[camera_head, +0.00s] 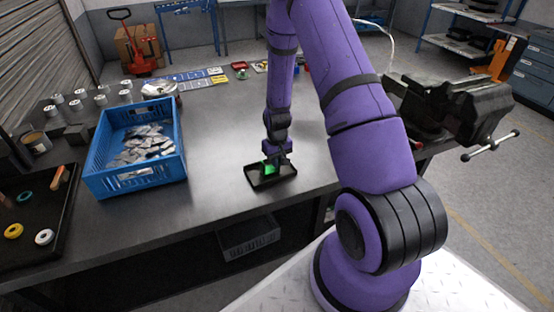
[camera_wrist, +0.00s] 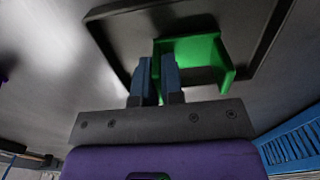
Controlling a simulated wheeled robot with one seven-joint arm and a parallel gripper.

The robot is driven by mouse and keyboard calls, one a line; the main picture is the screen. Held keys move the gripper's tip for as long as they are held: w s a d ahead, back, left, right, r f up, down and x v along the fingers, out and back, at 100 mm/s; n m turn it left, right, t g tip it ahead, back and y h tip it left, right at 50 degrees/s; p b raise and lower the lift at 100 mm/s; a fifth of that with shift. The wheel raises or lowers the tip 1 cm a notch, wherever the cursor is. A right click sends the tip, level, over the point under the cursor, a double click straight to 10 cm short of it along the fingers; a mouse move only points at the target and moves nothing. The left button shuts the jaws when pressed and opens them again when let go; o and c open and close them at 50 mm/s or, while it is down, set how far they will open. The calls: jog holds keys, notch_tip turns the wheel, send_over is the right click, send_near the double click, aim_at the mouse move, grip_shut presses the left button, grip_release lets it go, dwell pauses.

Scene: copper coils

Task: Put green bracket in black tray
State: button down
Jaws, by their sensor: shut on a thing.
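The green bracket (camera_head: 268,167) is at the black tray (camera_head: 288,177) on the grey workbench. In the wrist view the green bracket (camera_wrist: 208,52) shows as a bent, U-like piece over the floor of the black tray (camera_wrist: 128,40). My gripper (camera_wrist: 155,72) is shut on one wall of the bracket, with blue fingers on both sides of it. In the head view my gripper (camera_head: 275,160) points down into the tray. I cannot tell whether the bracket touches the tray floor.
A blue crate (camera_head: 140,182) with grey metal pieces stands left of the tray. A dark tray (camera_head: 62,215) with rings lies at the far left. A large vise (camera_head: 455,105) is at the right. Bench around the black tray is clear.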

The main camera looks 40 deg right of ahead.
jog(key=c, duration=1.2)
grip_release()
jog(key=shift+o, duration=0.2)
jog(key=shift+r, duration=3.45)
